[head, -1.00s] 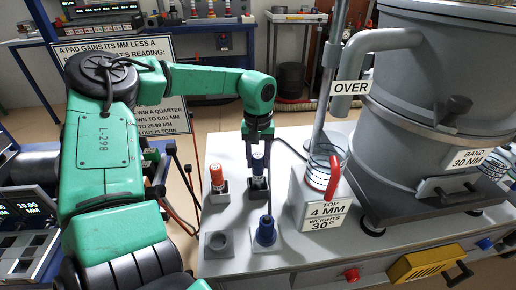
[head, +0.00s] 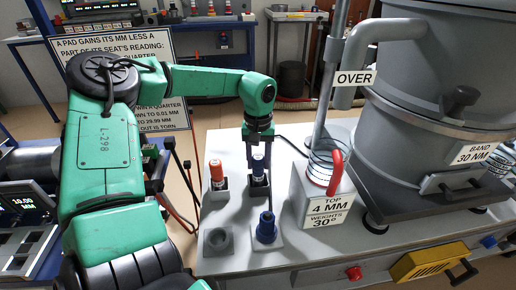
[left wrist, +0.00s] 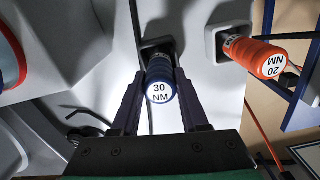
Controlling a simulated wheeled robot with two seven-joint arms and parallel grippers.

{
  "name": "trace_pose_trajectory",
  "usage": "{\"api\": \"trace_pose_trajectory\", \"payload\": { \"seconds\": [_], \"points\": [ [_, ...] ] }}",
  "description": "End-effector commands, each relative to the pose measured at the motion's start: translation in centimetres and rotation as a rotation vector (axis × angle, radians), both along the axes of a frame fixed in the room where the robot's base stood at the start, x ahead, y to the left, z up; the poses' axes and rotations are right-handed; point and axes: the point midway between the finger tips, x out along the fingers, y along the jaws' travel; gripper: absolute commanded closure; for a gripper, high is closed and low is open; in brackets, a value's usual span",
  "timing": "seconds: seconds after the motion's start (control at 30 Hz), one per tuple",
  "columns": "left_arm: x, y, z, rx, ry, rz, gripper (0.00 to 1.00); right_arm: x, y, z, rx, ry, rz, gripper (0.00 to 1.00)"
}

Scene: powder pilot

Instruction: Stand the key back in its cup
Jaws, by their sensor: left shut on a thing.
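The key with a blue handle marked 30 NM (left wrist: 160,88) is between the fingers of my left gripper (left wrist: 158,112), which is shut on it. It also shows upright below the gripper in the head view (head: 258,163). Its square cup (head: 258,186) is directly below. In the left wrist view the key's lower end meets the dark opening of that cup (left wrist: 143,48). How deep it sits is hard to tell. My left gripper (head: 258,148) points down over the cup. My right gripper is not in view.
An orange key marked 20 NM (head: 216,171) stands in a cup to the left. A box marked TOP 4 MM (head: 318,200) and a large grey vessel (head: 430,110) stand to the right.

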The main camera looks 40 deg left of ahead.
Motion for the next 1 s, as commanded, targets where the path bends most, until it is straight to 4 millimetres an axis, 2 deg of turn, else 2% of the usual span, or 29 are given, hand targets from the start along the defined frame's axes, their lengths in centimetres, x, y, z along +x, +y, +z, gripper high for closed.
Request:
{"api": "trace_pose_trajectory", "payload": {
  "seconds": [0.03,0.2,0.23,0.3,0.57,0.67,0.77,1.0],
  "points": [
    [0.0,0.0,-0.2,0.001,-0.001,0.0,1.0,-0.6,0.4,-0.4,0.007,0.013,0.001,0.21],
    [0.0,0.0,-0.6,0.001,-0.001,0.0,1.0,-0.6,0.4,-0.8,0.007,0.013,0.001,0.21],
    [0.0,0.0,-0.4,0.0,-0.001,0.0,0.44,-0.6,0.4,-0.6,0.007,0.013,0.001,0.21],
    [0.0,0.0,-0.4,0.0,-0.001,0.0,0.21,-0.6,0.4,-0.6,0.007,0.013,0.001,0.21],
    [0.0,0.0,-0.4,0.001,0.001,0.0,0.21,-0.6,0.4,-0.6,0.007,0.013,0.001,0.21],
    [0.0,0.0,0.1,0.0,0.0,0.0,0.21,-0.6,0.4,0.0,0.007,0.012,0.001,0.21],
    [0.0,0.0,1.9,0.001,-0.001,0.0,0.21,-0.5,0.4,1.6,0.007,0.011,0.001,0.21],
    [-0.2,-0.3,7.6,-0.002,0.001,-0.001,0.21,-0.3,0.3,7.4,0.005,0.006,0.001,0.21]
  ]
}}
